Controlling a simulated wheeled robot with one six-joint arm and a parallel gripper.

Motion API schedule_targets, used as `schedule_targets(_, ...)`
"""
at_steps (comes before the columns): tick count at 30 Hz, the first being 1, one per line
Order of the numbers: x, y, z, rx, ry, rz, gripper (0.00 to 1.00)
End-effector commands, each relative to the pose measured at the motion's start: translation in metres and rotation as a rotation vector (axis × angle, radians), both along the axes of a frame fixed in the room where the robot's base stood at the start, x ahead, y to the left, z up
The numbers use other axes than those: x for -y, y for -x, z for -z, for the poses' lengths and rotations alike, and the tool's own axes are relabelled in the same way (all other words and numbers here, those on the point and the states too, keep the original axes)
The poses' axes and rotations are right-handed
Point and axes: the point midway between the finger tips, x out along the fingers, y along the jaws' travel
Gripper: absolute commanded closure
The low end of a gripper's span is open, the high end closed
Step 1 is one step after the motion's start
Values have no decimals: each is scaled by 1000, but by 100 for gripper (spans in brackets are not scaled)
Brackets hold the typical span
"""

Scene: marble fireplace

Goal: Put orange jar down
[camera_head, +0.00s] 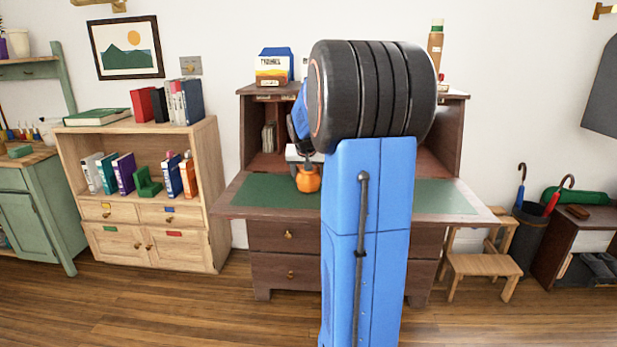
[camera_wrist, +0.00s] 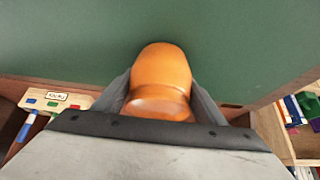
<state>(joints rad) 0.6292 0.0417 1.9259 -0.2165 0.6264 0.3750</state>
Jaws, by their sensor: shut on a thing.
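The orange jar (camera_head: 308,179) is at the green top of the brown desk (camera_head: 234,205), left of my arm in the head view. In the wrist view the jar (camera_wrist: 160,82) sits between the two fingers of my gripper (camera_wrist: 160,100), against the green surface (camera_wrist: 80,35). My gripper (camera_head: 306,160) is shut on the jar from above. I cannot tell whether the jar's base touches the desk top. My arm hides the middle of the desk.
A light wood bookshelf (camera_head: 205,245) stands left of the desk. A box (camera_head: 272,68) and a brown bottle (camera_head: 435,50) stand on the desk's upper shelf. A wooden step stool (camera_head: 482,265) is at the right. The green top left of the jar is clear.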

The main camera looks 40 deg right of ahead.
Motion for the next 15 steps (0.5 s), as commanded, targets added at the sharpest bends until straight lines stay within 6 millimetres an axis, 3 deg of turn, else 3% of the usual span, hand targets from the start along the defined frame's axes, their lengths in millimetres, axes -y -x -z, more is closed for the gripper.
schedule_targets(2,0,0,2,0,0,0,67)
schedule_targets(3,0,0,2,-1,-1,0,28)
schedule_targets(5,0,0,2,-1,-1,0,17)
schedule_targets(15,0,0,0,0,0,0,17)
